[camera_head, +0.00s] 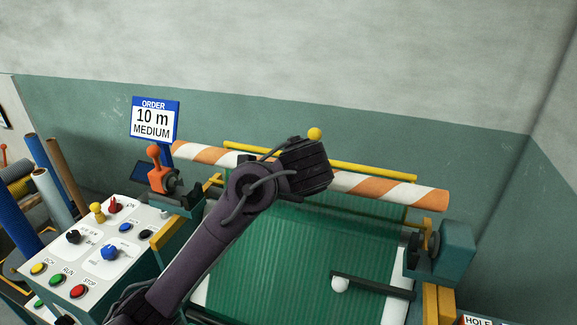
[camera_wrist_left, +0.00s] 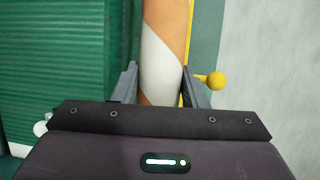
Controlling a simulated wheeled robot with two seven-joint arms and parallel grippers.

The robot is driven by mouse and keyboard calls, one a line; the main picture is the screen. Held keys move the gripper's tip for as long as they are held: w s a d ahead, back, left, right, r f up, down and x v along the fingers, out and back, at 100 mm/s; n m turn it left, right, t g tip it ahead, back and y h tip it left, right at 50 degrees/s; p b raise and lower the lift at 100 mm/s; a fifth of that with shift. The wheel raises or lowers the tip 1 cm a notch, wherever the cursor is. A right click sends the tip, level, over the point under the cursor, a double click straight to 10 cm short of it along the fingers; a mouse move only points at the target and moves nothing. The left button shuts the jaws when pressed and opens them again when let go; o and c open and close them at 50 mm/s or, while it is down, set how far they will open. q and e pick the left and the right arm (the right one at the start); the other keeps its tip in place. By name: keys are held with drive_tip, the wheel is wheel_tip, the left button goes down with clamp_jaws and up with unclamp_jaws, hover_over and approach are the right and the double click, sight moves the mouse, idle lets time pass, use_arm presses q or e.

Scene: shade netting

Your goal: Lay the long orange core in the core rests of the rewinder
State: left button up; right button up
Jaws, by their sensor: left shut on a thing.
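The long orange core (camera_head: 388,188), orange with white spiral stripes, is held crosswise above the green-netted rewinder (camera_head: 300,255). My left gripper (camera_head: 305,165) is shut around its middle and hides that part. In the left wrist view the core (camera_wrist_left: 163,50) passes between the two fingers of the gripper (camera_wrist_left: 160,85). Yellow rest brackets show at the rewinder's left side (camera_head: 213,182) and right side (camera_head: 429,226). The core's right end appears above the right bracket, and its left end is near the orange-knobbed left unit (camera_head: 158,175). The gap is hard to judge. My right gripper is not in view.
A yellow bar (camera_head: 365,168) with a ball end runs behind the core. A control panel (camera_head: 95,245) with knobs and buttons stands at left. The order sign (camera_head: 155,118) reads 10 m MEDIUM. A dark bar with a white knob (camera_head: 340,285) lies over the netting.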

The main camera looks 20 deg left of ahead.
use_arm(q)
drive_tip(key=shift+s+d+r+p, duration=0.1)
drive_tip(key=shift+s+r+p, duration=0.15)
drive_tip(key=shift+s+p, duration=0.15)
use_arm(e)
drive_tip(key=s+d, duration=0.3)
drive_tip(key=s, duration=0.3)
use_arm(q)
drive_tip(key=shift+w+a+p, duration=0.2)
drive_tip(key=shift+p, duration=0.1)
wheel_tip(320, 180, down, 3)
drive_tip(key=shift+a+r+b, duration=0.1)
drive_tip(key=shift+b, duration=0.65)
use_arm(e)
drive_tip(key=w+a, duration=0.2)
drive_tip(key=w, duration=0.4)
use_arm(q)
drive_tip(key=shift+f, duration=0.4)
wheel_tip(320, 180, down, 7)
drive_tip(key=b, duration=0.4)
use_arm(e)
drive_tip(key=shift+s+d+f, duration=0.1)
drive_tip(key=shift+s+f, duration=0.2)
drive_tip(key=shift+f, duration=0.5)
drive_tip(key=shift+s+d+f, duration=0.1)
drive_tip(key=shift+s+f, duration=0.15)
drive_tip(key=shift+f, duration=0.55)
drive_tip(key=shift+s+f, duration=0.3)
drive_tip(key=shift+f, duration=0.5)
